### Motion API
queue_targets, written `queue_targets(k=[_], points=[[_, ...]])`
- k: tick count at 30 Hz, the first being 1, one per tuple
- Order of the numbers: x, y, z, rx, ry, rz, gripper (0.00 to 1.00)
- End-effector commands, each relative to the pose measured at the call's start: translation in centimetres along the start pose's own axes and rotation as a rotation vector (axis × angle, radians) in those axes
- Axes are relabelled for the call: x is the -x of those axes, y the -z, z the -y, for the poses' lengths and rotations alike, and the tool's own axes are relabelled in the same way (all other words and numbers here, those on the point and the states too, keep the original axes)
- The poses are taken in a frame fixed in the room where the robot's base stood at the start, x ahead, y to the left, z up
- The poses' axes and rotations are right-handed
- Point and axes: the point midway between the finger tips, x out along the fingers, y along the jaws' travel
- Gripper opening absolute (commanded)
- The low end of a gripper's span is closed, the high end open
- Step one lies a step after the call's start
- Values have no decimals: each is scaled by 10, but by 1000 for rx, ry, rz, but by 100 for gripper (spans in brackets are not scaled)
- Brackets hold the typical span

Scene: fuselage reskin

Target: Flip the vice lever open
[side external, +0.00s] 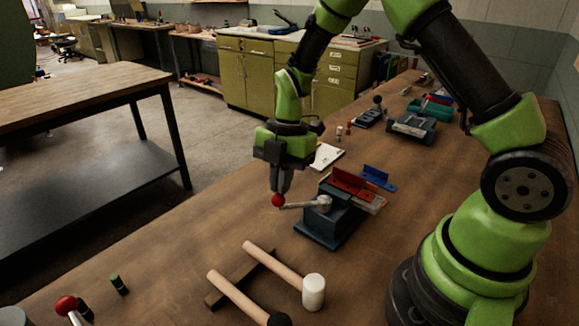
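The vice (330,218) is a dark blue-grey block on the wooden bench, below and right of my gripper. Its lever (300,205) is a metal bar that runs left from a pivot on top of the vice to a red ball knob (278,200). My gripper (279,193) points down with its fingertips at the red knob. The fingers look close together around or just above the knob; I cannot tell whether they grip it. A red part (350,184) sits at the top of the vice's far side.
Two mallets (275,264) lie on a wooden rest in front of the vice. A blue bracket (379,178) lies behind it. A white sheet (326,156) is farther back. Another red knob (66,305) stands at the lower left. The bench (190,245) left of the vice is clear.

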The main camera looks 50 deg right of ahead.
Motion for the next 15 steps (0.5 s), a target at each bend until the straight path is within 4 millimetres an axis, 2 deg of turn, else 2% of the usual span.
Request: queue_targets(k=[6, 15], points=[[-7, 15, 11, -5, 13, -5, 0], [-10, 25, 22, -9, 17, -7, 0]])
